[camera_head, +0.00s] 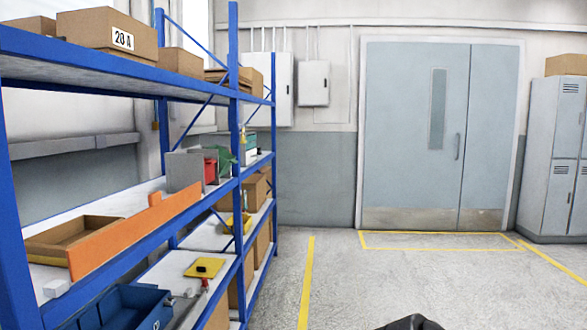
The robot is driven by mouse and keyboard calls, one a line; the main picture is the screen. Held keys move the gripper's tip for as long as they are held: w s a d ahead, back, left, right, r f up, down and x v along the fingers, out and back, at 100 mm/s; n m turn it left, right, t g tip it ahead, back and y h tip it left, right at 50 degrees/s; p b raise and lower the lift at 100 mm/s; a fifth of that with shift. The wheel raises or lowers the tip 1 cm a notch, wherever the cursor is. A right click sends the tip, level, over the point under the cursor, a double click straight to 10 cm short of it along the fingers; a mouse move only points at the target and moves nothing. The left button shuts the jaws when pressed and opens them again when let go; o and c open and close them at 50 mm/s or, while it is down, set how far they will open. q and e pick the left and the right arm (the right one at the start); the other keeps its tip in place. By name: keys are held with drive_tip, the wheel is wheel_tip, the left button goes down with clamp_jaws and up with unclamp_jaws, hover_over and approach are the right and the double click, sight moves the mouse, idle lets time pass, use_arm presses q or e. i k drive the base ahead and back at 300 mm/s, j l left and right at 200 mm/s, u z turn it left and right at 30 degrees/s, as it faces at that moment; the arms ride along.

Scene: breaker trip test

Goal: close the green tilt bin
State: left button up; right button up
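A small green part (225,157), which looks like the green tilt bin, shows on the middle shelf of the blue rack. It sticks out at a slant beside a red bin (210,170). Its inside is too small to make out, and the red bin and a grey panel (184,172) hide part of that spot. Neither of my grippers can be made out in this view.
The blue rack (236,110) fills the left side. Blue bins (125,305) stand below. The floor (380,285) to the right is clear, up to grey double doors (415,130) and lockers (555,150).

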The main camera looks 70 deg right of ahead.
sight(219, 162)
drive_tip(key=z, duration=1.95)
drive_tip(key=i+l+u, duration=0.2)
drive_tip(key=i+l, duration=0.2)
drive_tip(key=i, duration=0.2)
drive_tip(key=i+l+u, duration=0.25)
drive_tip(key=i+l, duration=0.25)
drive_tip(key=i+l+u, duration=0.2)
drive_tip(key=i+l, duration=0.35)
drive_tip(key=i+l+u, duration=0.2)
drive_tip(key=i+l, duration=0.25)
drive_tip(key=l, duration=0.3)
